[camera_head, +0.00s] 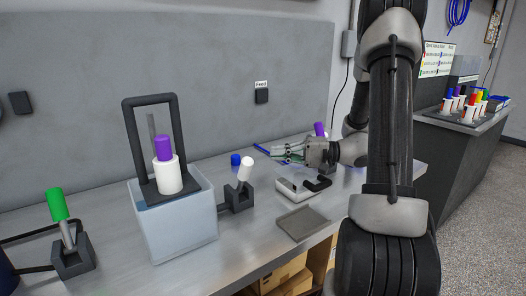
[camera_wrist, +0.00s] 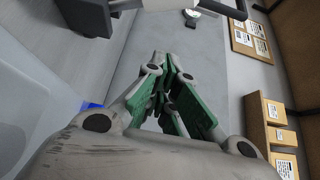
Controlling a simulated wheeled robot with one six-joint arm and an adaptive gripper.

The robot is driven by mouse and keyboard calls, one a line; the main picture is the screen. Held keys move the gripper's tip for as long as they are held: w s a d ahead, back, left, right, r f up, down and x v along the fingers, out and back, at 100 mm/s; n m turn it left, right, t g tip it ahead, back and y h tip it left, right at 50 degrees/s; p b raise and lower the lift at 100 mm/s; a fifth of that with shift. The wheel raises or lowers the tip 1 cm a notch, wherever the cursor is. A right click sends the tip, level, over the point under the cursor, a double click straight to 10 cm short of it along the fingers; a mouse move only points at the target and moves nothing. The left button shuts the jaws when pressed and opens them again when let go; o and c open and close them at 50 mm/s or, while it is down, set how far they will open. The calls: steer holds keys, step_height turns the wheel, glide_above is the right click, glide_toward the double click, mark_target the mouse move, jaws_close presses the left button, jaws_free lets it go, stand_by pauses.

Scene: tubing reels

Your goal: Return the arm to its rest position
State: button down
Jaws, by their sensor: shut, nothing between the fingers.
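My arm (camera_head: 390,130) rises at the right of the head view and bends down, with its end reaching left over the metal bench (camera_head: 235,255). My gripper (camera_head: 276,153) points left above the bench, beyond the white device with a black part (camera_head: 301,186). In the wrist view, the green-padded fingers (camera_wrist: 172,76) come together at their tips with nothing between them. My gripper is shut and empty.
A green-capped tool (camera_head: 58,206) stands left, a white-capped one (camera_head: 245,168) mid-bench. A grey tray (camera_head: 303,222) lies in front. Boxes (camera_wrist: 270,122) show in the wrist view.

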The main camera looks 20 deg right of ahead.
steer(key=shift+s+d+f, duration=0.15)
steer(key=shift+s+d, duration=0.05)
steer(key=shift+d, duration=0.3)
steer(key=s+a+r+n+g+h, duration=0.1)
steer(key=s+a+n+g+h, duration=0.2)
steer(key=s, duration=0.4)
steer(key=s+a+r+n+g+h, duration=0.1)
steer(key=s+a+g+h, duration=0.25)
steer(key=s, duration=0.35)
steer(key=s+d+r+n+t+h, duration=0.1)
steer(key=s+d+r+t+h, duration=0.3)
steer(key=d+h, duration=0.5)
steer(key=shift+s+r+h, duration=0.45)
steer(key=shift+s+r, duration=0.1)
steer(key=shift+s, duration=0.55)
